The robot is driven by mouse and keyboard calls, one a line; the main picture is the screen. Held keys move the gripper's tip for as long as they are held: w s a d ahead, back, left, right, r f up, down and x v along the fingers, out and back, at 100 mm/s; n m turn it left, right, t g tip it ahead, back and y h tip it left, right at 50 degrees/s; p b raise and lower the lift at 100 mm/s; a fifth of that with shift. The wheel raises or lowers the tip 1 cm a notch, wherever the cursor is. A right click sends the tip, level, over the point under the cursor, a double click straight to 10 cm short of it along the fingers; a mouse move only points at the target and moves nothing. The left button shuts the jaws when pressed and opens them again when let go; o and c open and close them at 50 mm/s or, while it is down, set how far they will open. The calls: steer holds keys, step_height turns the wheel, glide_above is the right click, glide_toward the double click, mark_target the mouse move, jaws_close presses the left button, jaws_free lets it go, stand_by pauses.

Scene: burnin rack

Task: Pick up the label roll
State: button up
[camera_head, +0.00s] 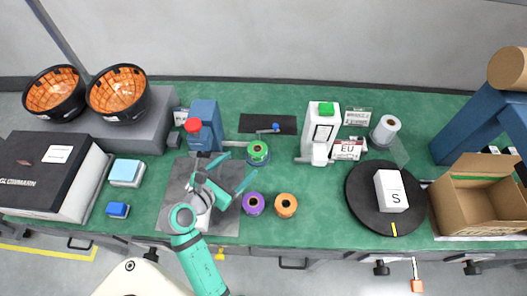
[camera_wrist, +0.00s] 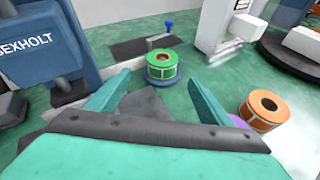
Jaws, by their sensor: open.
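Several label rolls are in view. A green label roll (camera_head: 258,153) stands on the green bench, straight ahead between my fingers but beyond their tips in the wrist view (camera_wrist: 162,70). A purple roll (camera_head: 253,204) and an orange roll (camera_head: 286,206) stand nearer the front edge. In the wrist view the orange roll (camera_wrist: 263,111) is right of my right finger, and the purple roll (camera_wrist: 238,121) is mostly hidden behind it. My gripper (camera_head: 240,165) is open and empty over the grey mat, short of the green roll; its fingers spread in the wrist view (camera_wrist: 150,88).
A blue printer (camera_head: 204,125) stands left of the green roll. A white applicator (camera_head: 318,130), a white roll (camera_head: 385,131) and a black turntable (camera_head: 362,207) carrying a white box (camera_head: 390,190) lie right. An open carton (camera_head: 470,205) is far right. Bench right of the orange roll is clear.

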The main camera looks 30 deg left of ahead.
mark_target(255, 153)
steer(key=shift+w+r+n+h, duration=0.3)
steer(key=shift+w+h, duration=0.1)
steer(key=shift+h, duration=0.1)
steer(key=x, duration=0.5)
steer(key=shift+w+d, duration=0.1)
steer(key=shift+f+x, duration=0.15)
steer(key=shift+x, duration=1.25)
steer(key=shift+f+x, duration=0.15)
steer(key=shift+x, duration=1.25)
steer(key=shift+a, duration=0.25)
steer(key=shift+c, duration=0.3)
steer(key=c, duration=1.1)
steer(key=shift+r, duration=0.1)
